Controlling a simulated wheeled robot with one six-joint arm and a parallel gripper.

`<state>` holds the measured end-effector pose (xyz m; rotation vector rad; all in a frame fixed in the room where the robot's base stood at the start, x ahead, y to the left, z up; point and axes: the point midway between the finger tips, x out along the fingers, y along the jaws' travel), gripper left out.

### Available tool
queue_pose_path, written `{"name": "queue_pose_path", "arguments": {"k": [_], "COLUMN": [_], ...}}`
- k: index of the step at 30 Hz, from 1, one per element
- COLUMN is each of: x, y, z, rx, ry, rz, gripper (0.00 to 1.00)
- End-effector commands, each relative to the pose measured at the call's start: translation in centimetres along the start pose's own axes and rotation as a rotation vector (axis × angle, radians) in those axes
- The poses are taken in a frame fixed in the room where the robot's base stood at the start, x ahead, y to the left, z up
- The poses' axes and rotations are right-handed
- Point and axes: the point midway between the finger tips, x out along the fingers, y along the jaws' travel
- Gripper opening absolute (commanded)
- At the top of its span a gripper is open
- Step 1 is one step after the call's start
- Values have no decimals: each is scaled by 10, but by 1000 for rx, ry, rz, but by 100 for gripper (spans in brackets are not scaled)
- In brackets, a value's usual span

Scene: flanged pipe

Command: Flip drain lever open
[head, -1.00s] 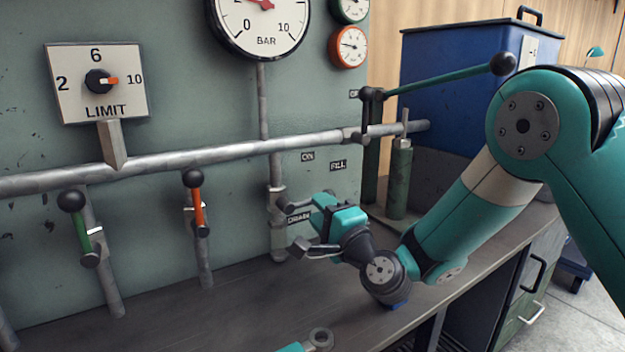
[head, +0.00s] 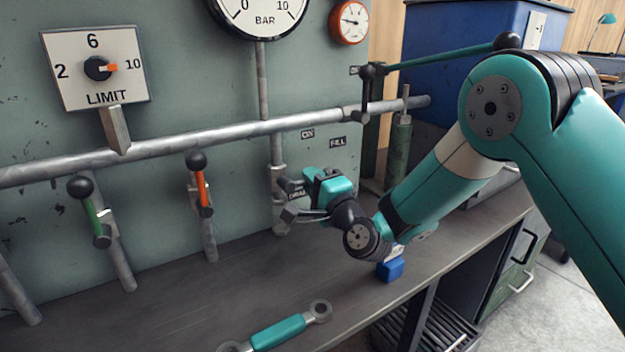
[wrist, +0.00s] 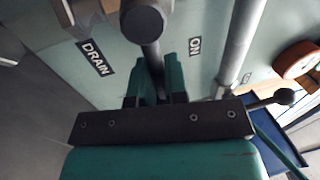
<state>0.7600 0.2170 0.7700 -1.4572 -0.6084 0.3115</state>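My gripper (head: 304,184) is at the drain fitting, low on the panel right of the orange lever. The DRAIN label (wrist: 96,58) shows left of the fingers in the wrist view, and the ON label (wrist: 195,46) right of them. A dark round-ended part (wrist: 145,20) of the fitting is just beyond the fingertips (wrist: 158,72). A grey shaft runs from it towards the gap between the fingers. The fingertips look slightly apart, but I cannot tell whether they touch or clamp the shaft. My gripper's body hides much of the drain lever in the head view.
A green lever (head: 94,217) and an orange lever (head: 201,190) stand left. A main pipe (head: 190,149) crosses above. A blue block (head: 390,270) lies below my wrist. A teal-handled wrench (head: 280,331) lies on the bench front. A long green lever (head: 440,59) sticks out upper right.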

Motion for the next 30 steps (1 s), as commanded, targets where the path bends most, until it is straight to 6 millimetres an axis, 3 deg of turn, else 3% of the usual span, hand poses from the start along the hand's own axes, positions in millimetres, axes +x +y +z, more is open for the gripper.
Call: {"name": "queue_pose_path", "arguments": {"k": [13, 30], "x": [0, 5], "y": [-3, -28], "z": [0, 10], "rx": [-105, -591], "ry": [-22, -118], "rz": [-1, -1], "gripper": [0, 0]}}
